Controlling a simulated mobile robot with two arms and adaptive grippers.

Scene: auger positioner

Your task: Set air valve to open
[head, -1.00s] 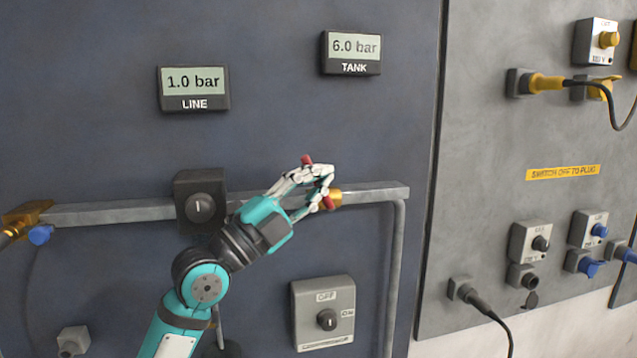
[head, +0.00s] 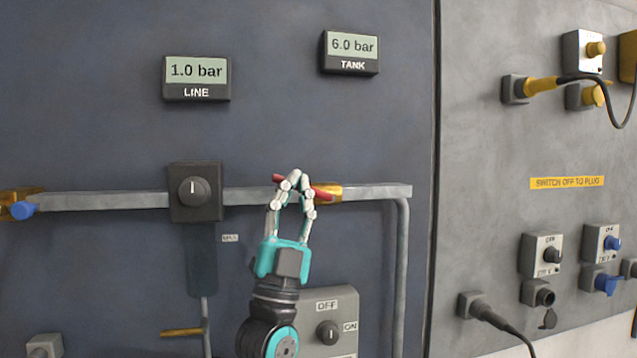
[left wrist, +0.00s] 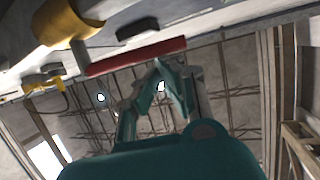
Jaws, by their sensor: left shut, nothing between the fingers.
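The air valve is a brass body (head: 328,193) on the grey pipe, with a red lever (head: 318,192). The lever lies nearly along the pipe, slightly tilted, its free end up and left. My left gripper (head: 293,177) is shut and empty, pointing up in front of the lever and hiding its middle. In the left wrist view the red lever (left wrist: 138,55) crosses just beyond my fingertips (left wrist: 160,66), beside the brass body (left wrist: 68,22). I cannot tell whether they touch. The line gauge (head: 196,78) reads 1.0 bar, the tank gauge (head: 350,53) 6.0 bar. My right gripper is not in view.
A black regulator knob (head: 194,191) is left of my gripper. A grey OFF/ON switch box (head: 328,329) is below right, close to my wrist. A brass fitting with a blue handle (head: 22,210) is far left. Sockets and cables fill the right panel.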

